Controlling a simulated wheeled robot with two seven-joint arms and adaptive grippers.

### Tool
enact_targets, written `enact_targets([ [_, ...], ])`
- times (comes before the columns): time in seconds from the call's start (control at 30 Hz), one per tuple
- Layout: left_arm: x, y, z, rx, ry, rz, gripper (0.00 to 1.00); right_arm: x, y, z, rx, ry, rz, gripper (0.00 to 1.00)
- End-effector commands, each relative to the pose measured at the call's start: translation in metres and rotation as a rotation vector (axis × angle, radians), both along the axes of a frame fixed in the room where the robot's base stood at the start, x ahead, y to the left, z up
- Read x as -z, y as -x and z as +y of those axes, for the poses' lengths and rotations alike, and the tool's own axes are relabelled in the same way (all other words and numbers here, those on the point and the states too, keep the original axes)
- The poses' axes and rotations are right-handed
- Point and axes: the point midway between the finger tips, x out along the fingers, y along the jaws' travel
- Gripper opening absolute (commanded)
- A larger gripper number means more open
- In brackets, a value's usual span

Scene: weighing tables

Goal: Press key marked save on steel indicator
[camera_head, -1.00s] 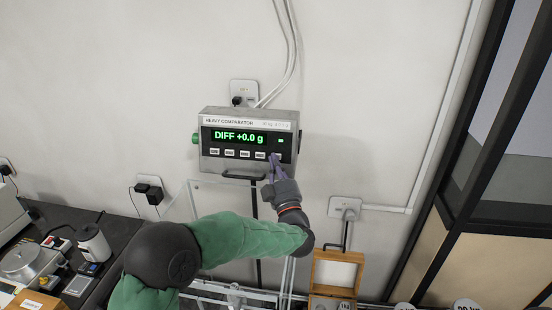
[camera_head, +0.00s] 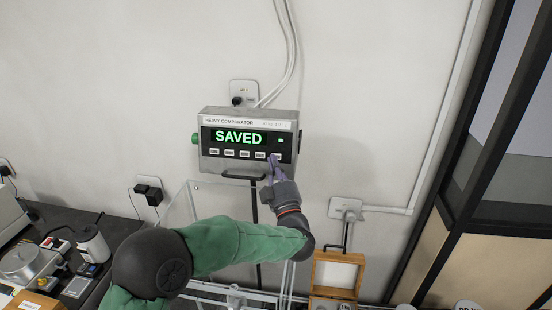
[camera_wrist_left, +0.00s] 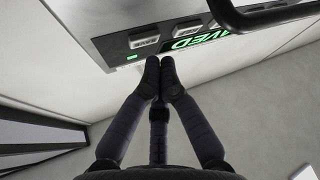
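The steel indicator (camera_head: 250,115), labelled HEAVY COMPARATOR, is fixed above a post at the wall. Its display (camera_head: 238,138) reads SAVED in green. A row of pale keys runs below the display; the rightmost key (camera_head: 280,156) is partly hidden behind my left fingers. The wrist view shows this end key (camera_wrist_left: 143,40) upside down, its small label hard to read. My left gripper (camera_head: 272,158) is shut and empty, fingertips together (camera_wrist_left: 160,72) at the panel front beside this key. I cannot tell whether they touch it. My right gripper is out of view.
A dark bench (camera_head: 110,232) with a balance and small items stands at the left. A wooden box (camera_head: 335,277) is at the lower right. A dark-framed partition (camera_head: 465,180) stands at the right. A handle (camera_head: 243,176) juts below the indicator.

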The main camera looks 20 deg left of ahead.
Motion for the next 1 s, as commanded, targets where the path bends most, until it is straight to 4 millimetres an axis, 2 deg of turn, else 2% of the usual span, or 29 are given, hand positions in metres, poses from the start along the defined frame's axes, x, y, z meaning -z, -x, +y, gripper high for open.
enact_targets([
  [0.27,-0.002,0.003,-0.001,0.0,0.0,-0.001,0.0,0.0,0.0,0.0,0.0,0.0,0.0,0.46],
  [0.73,-0.012,0.04,-0.011,0.001,0.001,-0.001,0.0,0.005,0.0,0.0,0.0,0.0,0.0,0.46],
  [1.0,-0.014,0.047,-0.012,0.0,0.0,0.0,0.0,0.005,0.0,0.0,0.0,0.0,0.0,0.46],
])
